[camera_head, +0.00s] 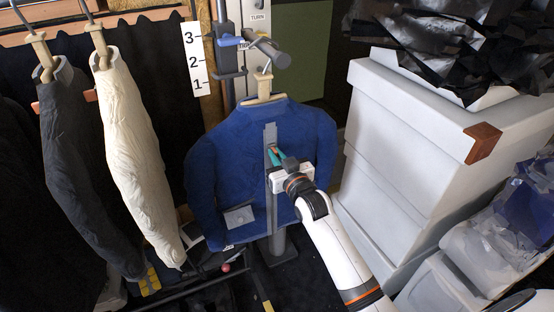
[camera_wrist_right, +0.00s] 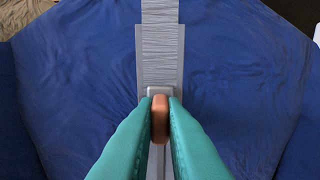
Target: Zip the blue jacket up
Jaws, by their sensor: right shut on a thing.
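The blue jacket (camera_head: 230,150) hangs upright on a hanger on a stand in the middle of the head view. It fills most of the right wrist view (camera_wrist_right: 80,80). A grey zip strip (camera_wrist_right: 160,55) runs down its front. My right gripper (camera_head: 274,152) is in front of the upper middle of the jacket. In the right wrist view its teal fingers (camera_wrist_right: 160,115) are shut on the copper-coloured zip pull (camera_wrist_right: 159,122), which sits below a grey slider (camera_wrist_right: 160,91). The wide grey strip lies above the slider and a narrow line shows below it. My left gripper is not in view.
A cream jacket (camera_head: 127,140) and a dark jacket (camera_head: 75,150) hang at left. A white number board (camera_head: 195,60) stands behind. Stacked pale boxes (camera_head: 400,130) with black plastic (camera_head: 470,40) on top stand close to my right arm.

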